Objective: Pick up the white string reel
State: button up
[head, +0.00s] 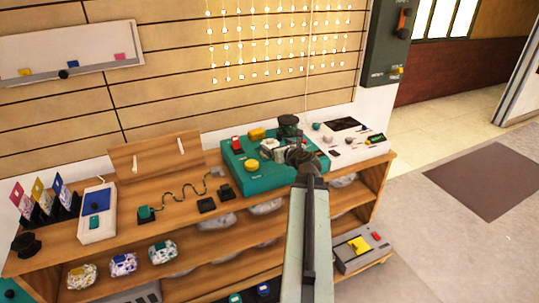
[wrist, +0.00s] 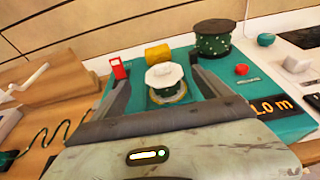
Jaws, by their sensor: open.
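A white-topped round reel (wrist: 165,77) with a dark green body sits on a yellowish ring on the teal board (wrist: 228,131). It is the likely white string reel. In the head view its white top (head: 268,144) shows just left of my gripper (head: 287,154). In the wrist view my gripper (wrist: 160,78) is open, with one dark finger on each side of the reel. Nothing is clamped. I cannot tell how far the fingertips reach down beside it.
A larger dark green reel (wrist: 213,38) stands behind to the right. A yellow cylinder (wrist: 157,54) and a red block (wrist: 120,69) stand behind to the left. The wooden shelf top (head: 185,200) holds a green wire track. A white panel (head: 345,139) lies at right.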

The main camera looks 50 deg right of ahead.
aim_at(270, 141)
jog(key=b+x, duration=0.2)
jog(key=x, duration=0.6)
jog(key=shift+s+d, duration=0.15)
jog(key=shift+d, duration=0.05)
jog(key=shift+s+a, duration=0.15)
jog(key=c, duration=1.6)
jog(key=shift+r, duration=0.1)
